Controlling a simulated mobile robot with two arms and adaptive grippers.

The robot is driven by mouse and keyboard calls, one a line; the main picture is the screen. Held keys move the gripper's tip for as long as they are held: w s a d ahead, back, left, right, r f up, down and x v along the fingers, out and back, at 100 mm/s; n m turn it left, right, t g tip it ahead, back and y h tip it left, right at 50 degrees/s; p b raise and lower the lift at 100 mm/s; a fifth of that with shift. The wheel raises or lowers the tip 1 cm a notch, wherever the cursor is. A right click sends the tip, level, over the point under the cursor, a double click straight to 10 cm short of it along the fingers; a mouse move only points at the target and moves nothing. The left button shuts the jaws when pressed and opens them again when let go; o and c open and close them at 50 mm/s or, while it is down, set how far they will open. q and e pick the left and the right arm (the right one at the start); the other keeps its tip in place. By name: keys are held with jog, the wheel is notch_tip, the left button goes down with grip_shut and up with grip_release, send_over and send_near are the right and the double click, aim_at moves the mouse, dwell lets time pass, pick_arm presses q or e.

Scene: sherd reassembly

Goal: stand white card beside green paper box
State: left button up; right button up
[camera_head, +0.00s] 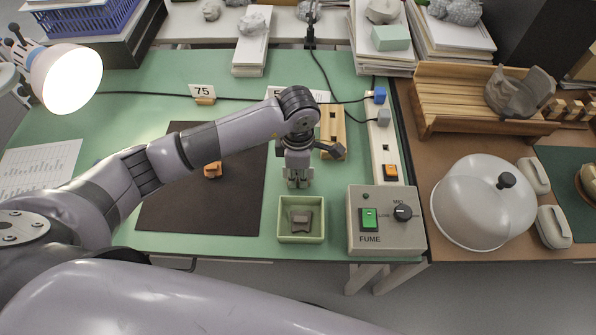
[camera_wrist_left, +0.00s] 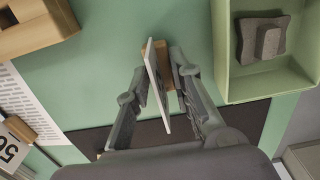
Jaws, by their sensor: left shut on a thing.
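The green paper box (camera_head: 300,238) is a pale green open tray near the table's front edge, with a grey sherd (camera_head: 301,217) in it. In the left wrist view the box (camera_wrist_left: 233,85) is at the upper right. My left gripper (camera_head: 298,183) points down just behind the box. It is shut on the white card (camera_wrist_left: 157,88), which shows nearly edge-on between the fingers, with a wooden foot (camera_wrist_left: 152,50) at its far end. The card is hard to make out in the head view. Whether the foot touches the table I cannot tell. My right gripper is not in view.
The grey fume control box (camera_head: 387,230) stands right of the green box. A dark mat (camera_head: 165,215) with an orange-brown piece (camera_head: 212,170) lies to the left. A wooden block (camera_head: 333,125) stands behind the gripper. A card marked 75 (camera_head: 202,91) stands farther back.

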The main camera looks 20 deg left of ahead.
pick_arm(q)
jog(key=o, duration=0.4)
jog(key=shift+f, duration=0.15)
jog(key=o, duration=0.5)
jog(key=shift+c, duration=0.2)
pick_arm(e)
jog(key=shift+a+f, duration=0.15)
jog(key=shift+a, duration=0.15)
pick_arm(q)
jog(key=shift+r, duration=0.3)
notch_tip(320, 180, up, 12)
jog(key=shift+f+b, duration=0.1)
jog(key=shift+b, duration=0.5)
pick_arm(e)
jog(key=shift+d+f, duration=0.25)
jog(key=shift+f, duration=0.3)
